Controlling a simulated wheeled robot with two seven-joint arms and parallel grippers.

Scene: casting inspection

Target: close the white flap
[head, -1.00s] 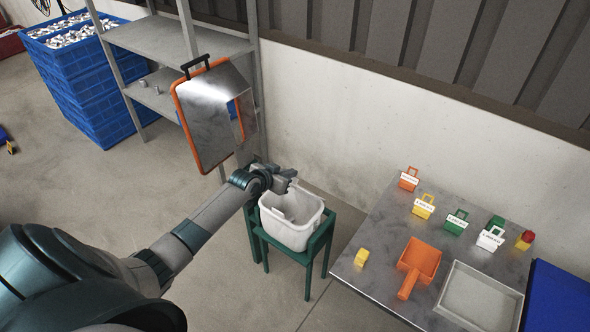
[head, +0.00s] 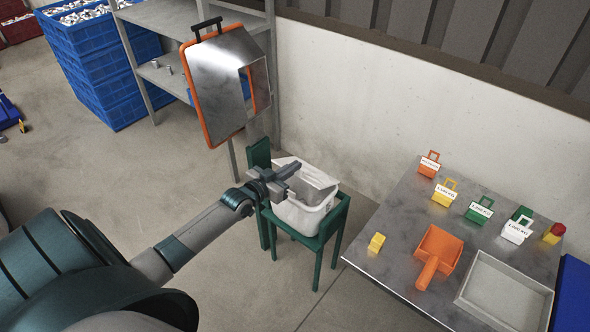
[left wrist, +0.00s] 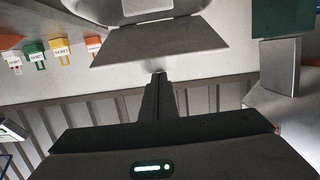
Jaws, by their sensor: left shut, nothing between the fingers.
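The white bin (head: 298,217) sits on a green stand. The white flap (head: 312,180) shows at its top as a pale panel, tilted up rather than lying flat; its far edge is partly hidden by my gripper. My left gripper (head: 288,171) is shut and empty, at the left side of the bin's top, close to the flap; I cannot tell whether they touch. In the left wrist view my closed fingers (left wrist: 159,82) point towards a pale, slanted panel (left wrist: 160,42). My right gripper is not in view.
The metal table (head: 400,235) at the right holds an orange scoop (head: 437,252), a grey tray (head: 505,290) and several labelled coloured blocks.

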